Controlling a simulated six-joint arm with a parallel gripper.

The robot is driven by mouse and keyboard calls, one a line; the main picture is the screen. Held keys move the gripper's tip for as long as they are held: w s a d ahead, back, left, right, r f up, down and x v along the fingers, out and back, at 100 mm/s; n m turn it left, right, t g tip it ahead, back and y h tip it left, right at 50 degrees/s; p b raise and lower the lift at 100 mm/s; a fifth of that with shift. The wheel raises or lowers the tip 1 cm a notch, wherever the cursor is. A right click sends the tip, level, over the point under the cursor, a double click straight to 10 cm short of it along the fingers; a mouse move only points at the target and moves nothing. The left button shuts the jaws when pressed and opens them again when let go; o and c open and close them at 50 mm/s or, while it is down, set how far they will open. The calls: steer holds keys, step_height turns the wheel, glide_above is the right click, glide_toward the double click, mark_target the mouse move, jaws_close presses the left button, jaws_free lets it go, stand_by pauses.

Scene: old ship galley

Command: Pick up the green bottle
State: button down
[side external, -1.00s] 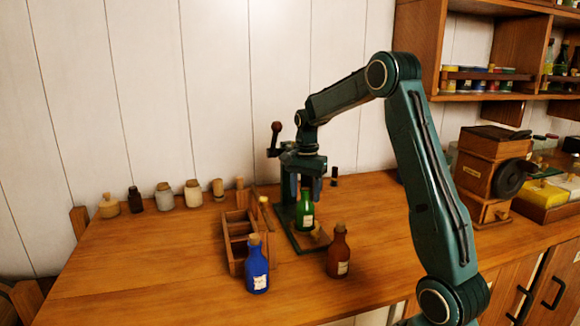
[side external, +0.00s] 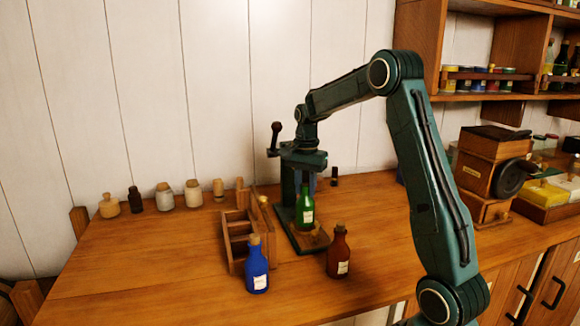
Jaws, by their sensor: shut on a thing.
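The green bottle (side external: 305,213) is upright over the dark green base plate of a lever press, with a pale label on its front. My gripper (side external: 306,183) points down from above and is shut on the bottle's upper part. The fingers partly hide the bottle's neck. I cannot tell whether a gap shows between the bottle's foot and the plate.
A blue bottle (side external: 257,270) and a brown bottle (side external: 339,255) stand in front. A wooden divided crate (side external: 232,247) is to the left, close to the press (side external: 288,190). Several small jars (side external: 165,197) line the back.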

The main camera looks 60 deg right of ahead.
step_height(320, 180, up, 19)
steer(key=shift+f, duration=0.15)
stand_by(0.5)
stand_by(0.5)
